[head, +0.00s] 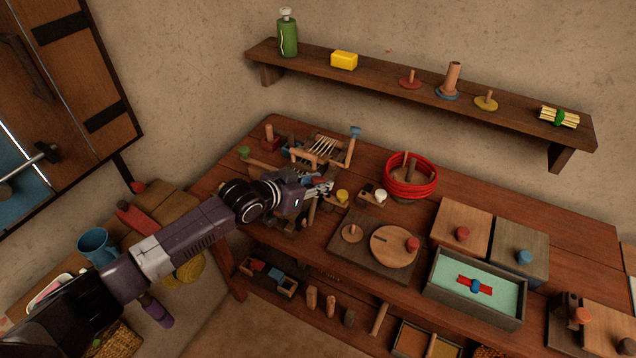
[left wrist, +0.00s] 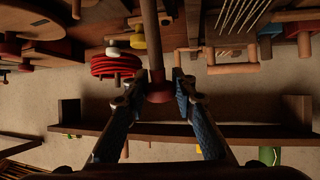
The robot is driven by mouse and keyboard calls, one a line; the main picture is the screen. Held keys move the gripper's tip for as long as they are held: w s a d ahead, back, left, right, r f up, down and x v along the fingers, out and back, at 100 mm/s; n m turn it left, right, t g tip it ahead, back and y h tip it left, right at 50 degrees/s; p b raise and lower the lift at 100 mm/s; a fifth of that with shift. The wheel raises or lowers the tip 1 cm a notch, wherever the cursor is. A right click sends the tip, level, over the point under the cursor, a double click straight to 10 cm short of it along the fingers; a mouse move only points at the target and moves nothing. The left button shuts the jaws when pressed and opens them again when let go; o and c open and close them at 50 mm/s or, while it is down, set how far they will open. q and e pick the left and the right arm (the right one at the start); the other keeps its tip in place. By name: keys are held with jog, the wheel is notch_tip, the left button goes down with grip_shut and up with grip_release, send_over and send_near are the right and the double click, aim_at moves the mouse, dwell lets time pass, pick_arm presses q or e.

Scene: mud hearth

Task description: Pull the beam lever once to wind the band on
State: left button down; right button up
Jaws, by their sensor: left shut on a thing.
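A small wooden loom (head: 316,150) with pale threads stands at the back left of the workbench. Its threads also show in the left wrist view (left wrist: 240,14). My left gripper (head: 322,186) is in front of the loom. In the left wrist view my left gripper (left wrist: 158,82) is shut on a wooden lever (left wrist: 150,35) near its dark red knob (left wrist: 160,93), one finger on each side. The lever's foot is hidden, and my gripper covers most of it in the head view. My right gripper is not in view.
Right of my gripper stand a yellow knob (head: 342,196), a white knob (head: 380,196) and a red coil (head: 411,188) around a post. A board with round discs (head: 394,247) lies in front. A wall shelf (head: 420,88) runs above the bench (head: 510,223).

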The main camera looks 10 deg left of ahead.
pick_arm(q)
jog(key=shift+w+r, duration=0.1)
jog(key=shift+r, duration=0.15)
jog(key=c, duration=1.8)
grip_release()
jog(key=shift+c, duration=0.2)
jog(key=shift+o, duration=1.3)
jog(key=shift+f, duration=0.2)
jog(key=shift+s+a+r, duration=0.15)
jog(key=shift+s+a, duration=0.05)
jog(key=shift+s, duration=0.1)
jog(key=v, duration=1.1)
jog(key=shift+r, duration=0.2)
